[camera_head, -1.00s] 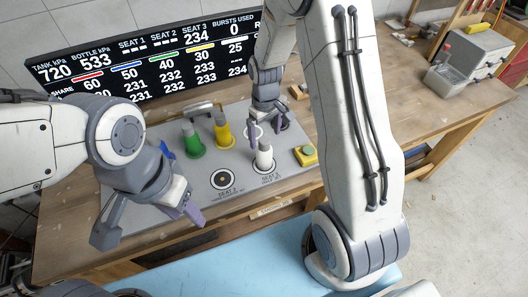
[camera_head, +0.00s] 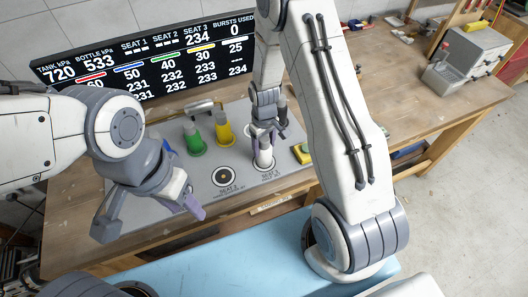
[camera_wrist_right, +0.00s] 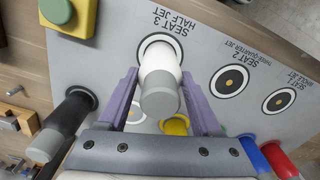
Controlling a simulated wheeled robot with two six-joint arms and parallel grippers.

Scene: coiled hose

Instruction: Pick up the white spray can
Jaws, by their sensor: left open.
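The white spray can (camera_head: 264,158) with a grey top stands upright on the seat 3 marking of the grey panel. It also shows in the right wrist view (camera_wrist_right: 160,75), between the two purple fingers. My right gripper (camera_head: 264,135) is open and comes down over the can. Its fingers (camera_wrist_right: 160,95) stand on either side of it, with narrow gaps showing beside the grey top. In the head view the gripper hides the can's upper part. My left gripper (camera_head: 150,218) is open and empty, at the front left of the panel.
A green can (camera_head: 194,142) and a yellow can (camera_head: 224,134) stand left of the white can. A black can (camera_wrist_right: 68,122) and a yellow box with a green button (camera_wrist_right: 72,14) are close by. A display (camera_head: 150,60) stands behind. The seat 2 marking (camera_head: 224,177) is empty.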

